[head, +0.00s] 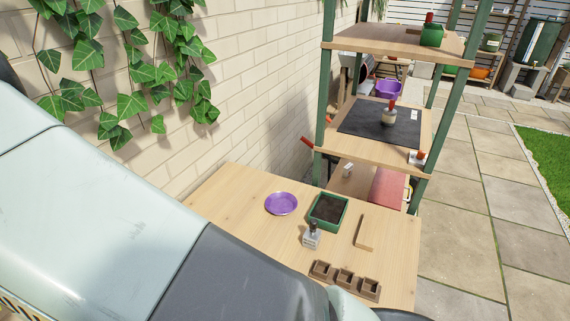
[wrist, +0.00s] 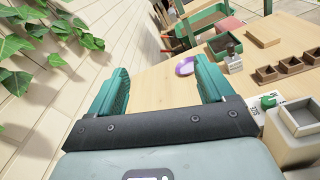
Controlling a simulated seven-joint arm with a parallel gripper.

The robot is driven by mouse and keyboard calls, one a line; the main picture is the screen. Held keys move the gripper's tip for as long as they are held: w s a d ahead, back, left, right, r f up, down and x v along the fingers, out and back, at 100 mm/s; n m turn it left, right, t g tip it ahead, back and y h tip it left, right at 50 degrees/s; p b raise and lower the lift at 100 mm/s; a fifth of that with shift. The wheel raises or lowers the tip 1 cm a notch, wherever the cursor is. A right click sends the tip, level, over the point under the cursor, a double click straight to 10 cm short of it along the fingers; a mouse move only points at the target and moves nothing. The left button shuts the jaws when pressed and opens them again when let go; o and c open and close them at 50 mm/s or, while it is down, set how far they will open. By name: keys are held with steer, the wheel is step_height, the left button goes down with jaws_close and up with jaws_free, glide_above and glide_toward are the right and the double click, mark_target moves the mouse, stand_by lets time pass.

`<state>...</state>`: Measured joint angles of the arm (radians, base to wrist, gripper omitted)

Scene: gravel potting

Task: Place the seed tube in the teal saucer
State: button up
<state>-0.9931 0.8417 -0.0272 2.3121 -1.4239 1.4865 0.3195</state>
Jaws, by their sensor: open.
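My gripper (wrist: 158,84) is open and empty in the wrist view, with the tabletop and wall behind its fingers. I cannot make out a teal saucer in either view; the saucer on the table (head: 228,203) is purple (head: 281,203), and it also shows beyond the right finger in the wrist view (wrist: 185,67). I cannot be sure which thing is the seed tube. A small green-capped item (wrist: 268,102) is at the wrist view's right, near a printed label, partly hidden by my gripper. A small labelled bottle (head: 311,239) stands in front of the planter.
A green planter of dark soil (head: 327,211) stands right of the purple saucer. A wooden strip (head: 364,233) and three small wooden boxes (head: 345,279) lie further right and nearer. A pale block-like pot (wrist: 302,118) is close at right. A green-posted shelf (head: 325,95) rises behind.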

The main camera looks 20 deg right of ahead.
steer(key=s+d+r+m+g+y, duration=0.1)
steer(key=s+d+r+m+g, duration=0.2)
steer(key=d+r+m+g, duration=0.3)
steer(key=s+d+r+m+g+y, duration=0.1)
steer(key=s+d+r+m+g, duration=0.3)
steer(key=d+r+m+g, duration=0.25)
steer(key=s+r+m+t+y, duration=0.5)
steer(key=r+m+y, duration=0.4)
steer(key=m, duration=0.2)
steer(key=shift+s+d+y, duration=0.25)
steer(key=shift+s+y, duration=0.15)
steer(key=shift+s, duration=0.4)
